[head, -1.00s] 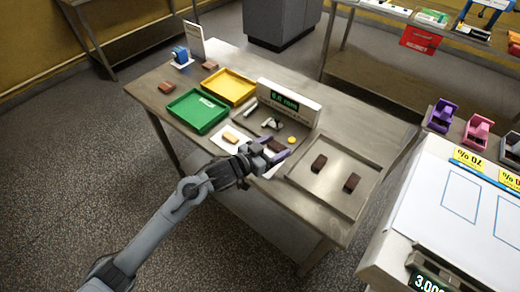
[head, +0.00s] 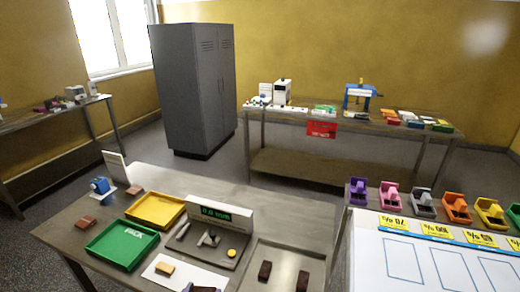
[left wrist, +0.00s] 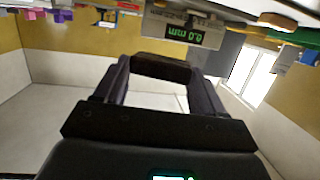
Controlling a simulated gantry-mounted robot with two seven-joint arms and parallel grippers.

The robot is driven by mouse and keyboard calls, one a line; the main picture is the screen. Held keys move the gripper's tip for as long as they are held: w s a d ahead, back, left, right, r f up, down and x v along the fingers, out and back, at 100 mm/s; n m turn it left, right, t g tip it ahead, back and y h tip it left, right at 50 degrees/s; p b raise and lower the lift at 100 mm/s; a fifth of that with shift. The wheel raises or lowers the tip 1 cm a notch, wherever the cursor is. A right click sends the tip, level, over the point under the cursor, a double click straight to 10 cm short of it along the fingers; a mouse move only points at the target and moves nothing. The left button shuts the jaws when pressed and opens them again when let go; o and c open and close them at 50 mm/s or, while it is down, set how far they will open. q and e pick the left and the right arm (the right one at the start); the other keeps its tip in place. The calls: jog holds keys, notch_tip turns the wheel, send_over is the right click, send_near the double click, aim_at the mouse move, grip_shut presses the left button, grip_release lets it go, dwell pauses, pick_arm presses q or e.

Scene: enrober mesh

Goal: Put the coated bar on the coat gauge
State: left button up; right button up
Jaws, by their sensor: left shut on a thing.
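The coat gauge (head: 222,214) stands on the near table in the head view, with a display that appears to read 0.0 mm, a small metal fixture and a yellow button. The gauge display also shows upside down in the left wrist view (left wrist: 184,35). My left gripper (left wrist: 160,75) is shut on a dark brown coated bar (left wrist: 162,67), held crosswise between its purple-grey fingers. In the head view only a bit of this gripper (head: 200,288) shows at the bottom edge, in front of the gauge. My right gripper is not in view.
A green tray (head: 122,262) and a yellow tray (head: 155,224) lie left of the gauge. A tan bar (head: 166,268) lies on a white sheet. Two dark bars (head: 265,270) lie on a metal tray at right. Brown blocks (head: 87,222) lie at the left. Coloured holders (head: 422,203) stand far right.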

pick_arm(q)
jog(key=s+a+f+n+y, duration=0.1)
jog(key=s+a+n+y, duration=0.15)
jog(key=s+a, duration=0.4)
notch_tip(320, 180, up, 25)
jog(key=s+p, duration=0.2)
jog(key=p, duration=3.2)
jog(key=shift+s+d+f+t+y+p, duration=0.15)
jog(key=shift+s+f+t+y+p, duration=0.05)
jog(key=shift+t+y+p, duration=0.15)
